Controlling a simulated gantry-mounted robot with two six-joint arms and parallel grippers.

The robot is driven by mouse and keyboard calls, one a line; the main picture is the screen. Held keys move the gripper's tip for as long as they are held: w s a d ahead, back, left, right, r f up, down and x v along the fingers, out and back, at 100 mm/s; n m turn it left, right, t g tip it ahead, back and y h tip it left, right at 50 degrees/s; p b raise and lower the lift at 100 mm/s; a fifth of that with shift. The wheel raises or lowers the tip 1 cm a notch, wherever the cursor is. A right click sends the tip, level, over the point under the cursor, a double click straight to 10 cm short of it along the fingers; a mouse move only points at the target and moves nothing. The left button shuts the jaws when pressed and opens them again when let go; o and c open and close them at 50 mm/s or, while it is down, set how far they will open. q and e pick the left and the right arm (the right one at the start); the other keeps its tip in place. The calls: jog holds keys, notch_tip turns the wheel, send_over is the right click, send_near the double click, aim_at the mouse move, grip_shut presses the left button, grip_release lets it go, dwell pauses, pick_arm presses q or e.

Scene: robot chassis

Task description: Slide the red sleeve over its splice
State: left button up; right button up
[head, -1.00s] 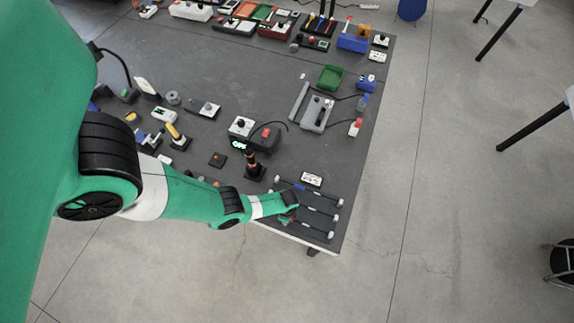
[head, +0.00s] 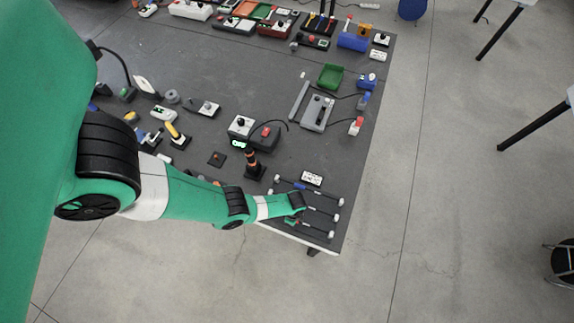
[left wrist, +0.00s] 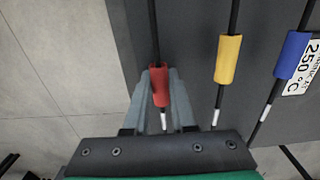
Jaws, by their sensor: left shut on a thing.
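The red sleeve (left wrist: 158,84) sits around a black cable (left wrist: 153,35) in the left wrist view. My left gripper (left wrist: 158,80) is shut on the red sleeve, with one grey finger on each side. A white splice band (left wrist: 164,119) shows on the same cable just below the sleeve, outside it. In the head view my left gripper (head: 299,212) is low over the cables at the near right corner of the table. My right gripper is in neither view.
A yellow sleeve (left wrist: 228,60) and a blue sleeve (left wrist: 293,54) sit on parallel cables to the right, with white bands below them. A white label (head: 312,179) lies behind the cables. The table edge (head: 352,220) is close on the right.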

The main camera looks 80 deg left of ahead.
aim_at(305, 226)
pick_arm(q)
jog(key=shift+w+d+b, duration=0.35)
jog(key=shift+w+d, duration=0.1)
jog(key=shift+w, duration=0.35)
jog(key=shift+w+d+b, duration=0.3)
jog(key=shift+w+d, duration=0.2)
jog(key=shift+w, duration=0.3)
jog(key=shift+w+d+b, duration=0.35)
jog(key=shift+w+d, duration=0.1)
jog(key=shift+w, duration=0.35)
jog(key=o, duration=0.6)
notch_tip(305, 226, up, 7)
jog(key=p, duration=0.7)
